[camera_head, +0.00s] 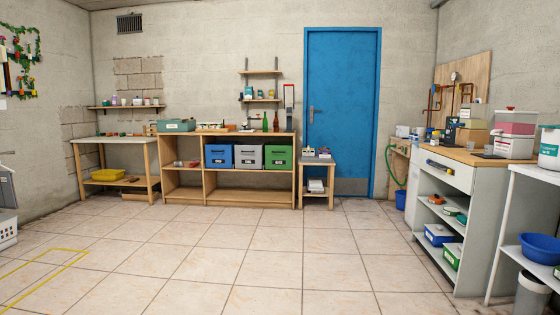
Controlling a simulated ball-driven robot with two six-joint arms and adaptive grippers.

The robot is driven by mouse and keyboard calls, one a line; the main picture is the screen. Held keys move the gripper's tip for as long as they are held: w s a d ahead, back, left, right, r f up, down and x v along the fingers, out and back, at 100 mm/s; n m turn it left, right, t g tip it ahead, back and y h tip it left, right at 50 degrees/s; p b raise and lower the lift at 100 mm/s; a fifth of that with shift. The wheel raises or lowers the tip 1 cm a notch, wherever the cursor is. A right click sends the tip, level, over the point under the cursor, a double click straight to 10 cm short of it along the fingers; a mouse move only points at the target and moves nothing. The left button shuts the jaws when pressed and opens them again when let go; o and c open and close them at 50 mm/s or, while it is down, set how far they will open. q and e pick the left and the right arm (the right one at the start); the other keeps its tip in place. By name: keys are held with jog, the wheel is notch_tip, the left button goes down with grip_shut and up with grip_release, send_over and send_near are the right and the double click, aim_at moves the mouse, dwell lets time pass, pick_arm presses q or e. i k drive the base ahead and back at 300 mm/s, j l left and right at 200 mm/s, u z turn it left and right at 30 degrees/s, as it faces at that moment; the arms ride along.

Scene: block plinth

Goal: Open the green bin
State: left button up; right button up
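A green bin (279,157) sits in the upper right compartment of a wooden shelf unit against the far wall. It has a light label on its front. It stands at the right end of a row, beside a grey bin (249,157) and a blue bin (219,156). From this distance I cannot tell whether its top is open or covered. Neither of my grippers shows in the head view.
The wooden shelf unit (250,197) carries bottles and boxes on top. A small wooden table (316,164) stands right of it, before a blue door (341,110). A workbench (445,180) lines the right side. The tiled floor (225,240) between is clear.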

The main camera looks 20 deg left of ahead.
aim_at(278, 155)
jog(key=i+j+u, duration=0.4)
jog(key=i+u, duration=0.15)
jog(key=i, duration=0.25)
jog(key=i+u, duration=0.4)
jog(key=i, duration=4.55)
